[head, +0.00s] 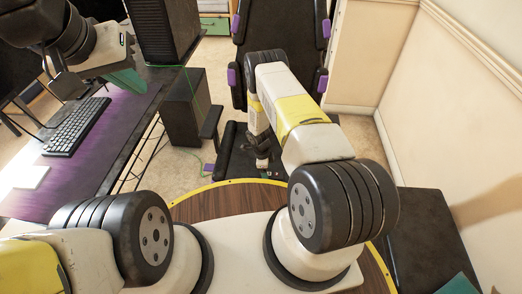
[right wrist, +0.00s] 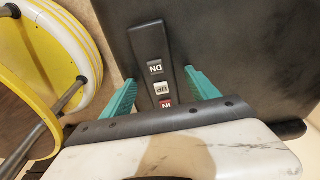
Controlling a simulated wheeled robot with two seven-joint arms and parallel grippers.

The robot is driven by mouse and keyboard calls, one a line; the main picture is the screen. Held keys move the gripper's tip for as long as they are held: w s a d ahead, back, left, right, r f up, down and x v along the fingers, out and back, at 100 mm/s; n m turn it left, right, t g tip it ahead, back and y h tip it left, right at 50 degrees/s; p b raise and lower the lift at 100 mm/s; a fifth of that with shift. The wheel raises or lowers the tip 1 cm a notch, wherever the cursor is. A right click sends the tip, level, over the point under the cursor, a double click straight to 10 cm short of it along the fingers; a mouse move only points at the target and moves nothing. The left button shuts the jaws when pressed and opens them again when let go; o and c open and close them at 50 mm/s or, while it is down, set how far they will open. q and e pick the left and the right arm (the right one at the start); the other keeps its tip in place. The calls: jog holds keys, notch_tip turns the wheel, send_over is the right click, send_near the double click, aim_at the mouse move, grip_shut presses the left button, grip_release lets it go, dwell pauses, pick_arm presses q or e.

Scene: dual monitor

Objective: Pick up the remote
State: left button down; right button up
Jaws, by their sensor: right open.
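The remote (right wrist: 158,66) is a dark, narrow bar with DN, UP and IN buttons, lying on a black surface in the right wrist view. My right gripper (right wrist: 160,82) is open, with one teal finger on each side of the remote. A gap shows between the fingers and the remote, and I cannot tell how high the fingers are above the surface. In the head view the remote is too small to make out. My left gripper (head: 126,80) is over the desk at the upper left, far from the remote; its jaw opening is unclear.
A desk (head: 126,125) with a keyboard (head: 76,127) and a black computer tower (head: 163,30) stands on the left. A black box (head: 186,108) is on the floor beside it. A black chair (head: 281,25) stands behind. A dark bench (head: 430,225) is by the right wall.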

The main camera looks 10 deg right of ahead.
grip_shut()
dwell(0.3)
